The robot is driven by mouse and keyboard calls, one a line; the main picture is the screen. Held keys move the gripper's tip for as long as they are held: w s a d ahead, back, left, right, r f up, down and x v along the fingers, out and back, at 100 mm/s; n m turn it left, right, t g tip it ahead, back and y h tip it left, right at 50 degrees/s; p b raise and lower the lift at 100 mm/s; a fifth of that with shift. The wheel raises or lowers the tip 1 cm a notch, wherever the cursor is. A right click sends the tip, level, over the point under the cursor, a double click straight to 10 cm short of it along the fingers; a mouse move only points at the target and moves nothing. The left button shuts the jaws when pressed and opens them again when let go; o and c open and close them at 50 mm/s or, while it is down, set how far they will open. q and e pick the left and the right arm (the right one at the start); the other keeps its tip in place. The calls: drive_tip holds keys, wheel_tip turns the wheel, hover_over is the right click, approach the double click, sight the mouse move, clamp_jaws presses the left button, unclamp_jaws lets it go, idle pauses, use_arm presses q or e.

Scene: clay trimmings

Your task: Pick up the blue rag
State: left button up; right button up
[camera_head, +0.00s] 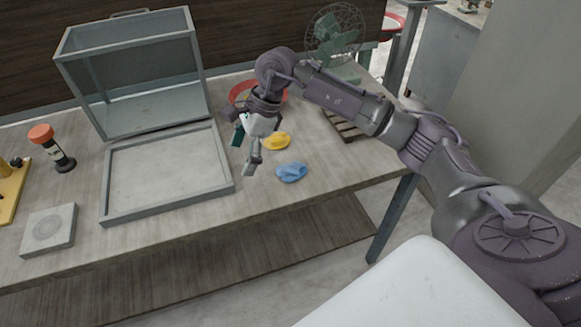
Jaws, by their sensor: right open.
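The blue rag (292,172) lies crumpled on the table's wooden top, toward the front edge. A yellow rag (276,141) lies just behind it. My right gripper (246,157) hangs fingers-down from the arm that comes in from the right. It is open with nothing between its fingers. It is to the left of both rags in the picture and apart from the blue rag. How high its fingertips are above the table is hard to tell. My left gripper does not show.
A grey tray (104,197) and a glass-sided case (196,70) stand left of the gripper. A red dish (236,94), a green fan (334,33) and a wooden slatted rack (346,131) are behind. A grey block (47,229) sits front left. The tabletop right of the blue rag is clear.

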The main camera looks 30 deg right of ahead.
drive_tip(key=d+r+h, duration=0.3)
drive_tip(key=d+h, duration=0.2)
drive_tip(key=d, duration=0.7)
drive_tip(key=p, duration=0.1)
hover_over(292, 165)
drive_tip(key=shift+g, duration=0.4)
drive_tip(key=f, duration=0.8)
drive_tip(key=shift+w+f, duration=0.15)
drive_tip(key=shift+w, duration=0.15)
drive_tip(key=f, duration=0.1)
drive_tip(key=f+p, duration=0.1)
drive_tip(key=f, duration=0.1)
drive_tip(key=f+p, duration=0.1)
drive_tip(key=shift+s+f, duration=0.35)
drive_tip(key=shift+f, duration=0.4)
drive_tip(key=shift+c, duration=0.3)
drive_tip(key=c, duration=1.1)
drive_tip(key=shift+r, duration=0.15)
